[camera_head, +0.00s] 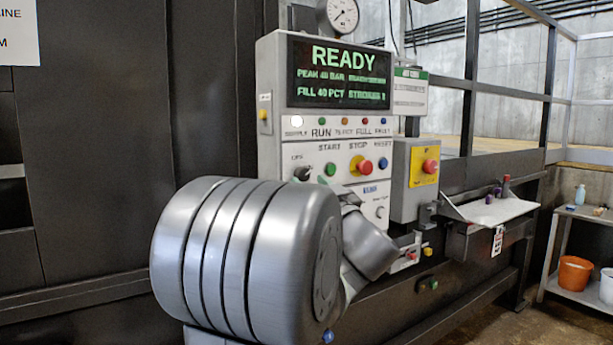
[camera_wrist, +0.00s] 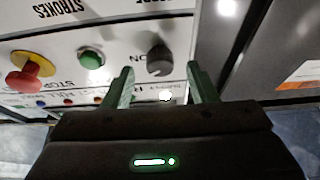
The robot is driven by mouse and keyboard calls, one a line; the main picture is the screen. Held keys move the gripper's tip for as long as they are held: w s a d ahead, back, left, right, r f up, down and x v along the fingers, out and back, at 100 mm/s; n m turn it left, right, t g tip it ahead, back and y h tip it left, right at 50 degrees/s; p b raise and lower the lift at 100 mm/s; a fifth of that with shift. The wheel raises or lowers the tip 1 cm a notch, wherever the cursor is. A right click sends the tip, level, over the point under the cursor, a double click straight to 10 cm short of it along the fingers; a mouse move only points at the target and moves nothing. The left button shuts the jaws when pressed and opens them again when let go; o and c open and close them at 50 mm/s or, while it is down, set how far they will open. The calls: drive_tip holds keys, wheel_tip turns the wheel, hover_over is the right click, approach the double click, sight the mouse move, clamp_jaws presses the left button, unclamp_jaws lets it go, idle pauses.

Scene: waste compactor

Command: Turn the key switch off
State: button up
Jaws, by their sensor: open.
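A dark rotary switch (camera_head: 302,173) sits at the left of the control panel's button row, beside the green start button (camera_head: 330,169). In the wrist view, which is upside down, the switch (camera_wrist: 159,60) stands between the tips of my open gripper (camera_wrist: 160,76), with a gap on each side. Lettering that reads ON upside down is beside it. No key shape is clear on it. A second small round switch (camera_head: 380,212) is on the lower white plate; I cannot tell its function. My arm hides my gripper in the head view.
The red stop button on yellow (camera_wrist: 24,74) and the green button (camera_wrist: 91,58) are near my gripper. A grey box with another red button (camera_head: 430,166) juts out at the right. The display (camera_head: 340,75) reads READY. A white shelf (camera_head: 490,209) is farther right.

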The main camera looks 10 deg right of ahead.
sight(301, 174)
drive_tip(key=shift+x, duration=1.45)
drive_tip(key=shift+c, duration=0.4)
drive_tip(key=c, duration=0.9)
